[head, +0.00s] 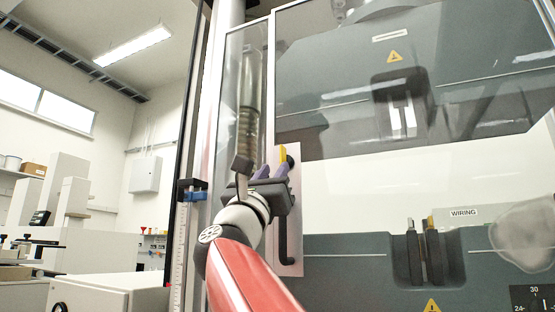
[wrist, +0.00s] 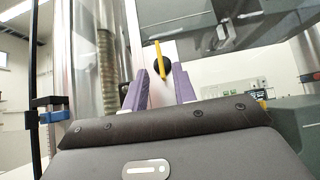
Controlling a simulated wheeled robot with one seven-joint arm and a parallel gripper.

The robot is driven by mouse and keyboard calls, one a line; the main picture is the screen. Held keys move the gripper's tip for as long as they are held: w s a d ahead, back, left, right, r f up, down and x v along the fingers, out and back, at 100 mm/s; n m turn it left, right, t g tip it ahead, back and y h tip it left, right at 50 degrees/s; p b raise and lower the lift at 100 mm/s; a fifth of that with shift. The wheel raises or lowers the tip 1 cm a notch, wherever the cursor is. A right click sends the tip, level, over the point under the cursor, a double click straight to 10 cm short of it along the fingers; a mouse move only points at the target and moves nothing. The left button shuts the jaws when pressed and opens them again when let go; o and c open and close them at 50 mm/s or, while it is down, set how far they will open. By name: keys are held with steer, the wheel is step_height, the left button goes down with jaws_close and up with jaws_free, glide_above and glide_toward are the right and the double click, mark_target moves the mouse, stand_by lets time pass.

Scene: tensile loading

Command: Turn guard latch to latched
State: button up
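The guard latch is a yellow lever (head: 283,154) with a round black knob, on a pale plate at the edge of the guard door. The lever stands roughly upright. It also shows in the wrist view as a yellow lever (wrist: 159,60) in front of the black knob. My gripper (head: 272,171) is just below and in front of the latch. In the wrist view its two purple fingers (wrist: 158,85) are apart, with the lever's lower end showing between them. I cannot tell whether they touch it. Nothing is held; the lower plate is partly hidden by my gripper.
A black door handle (head: 284,240) is on the plate below the latch. The clear guard door (head: 400,170) covers the machine's grey crossheads and grips. A blue and black clamp (head: 191,190) sits on a scaled post at left. A white cabinet (head: 110,293) stands lower left.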

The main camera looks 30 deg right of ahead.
mark_target(281, 159)
steer(key=p+x, duration=0.2)
steer(key=x, duration=0.3)
steer(key=shift+w+d+r, duration=0.15)
steer(key=shift+r, duration=0.1)
jaws_close()
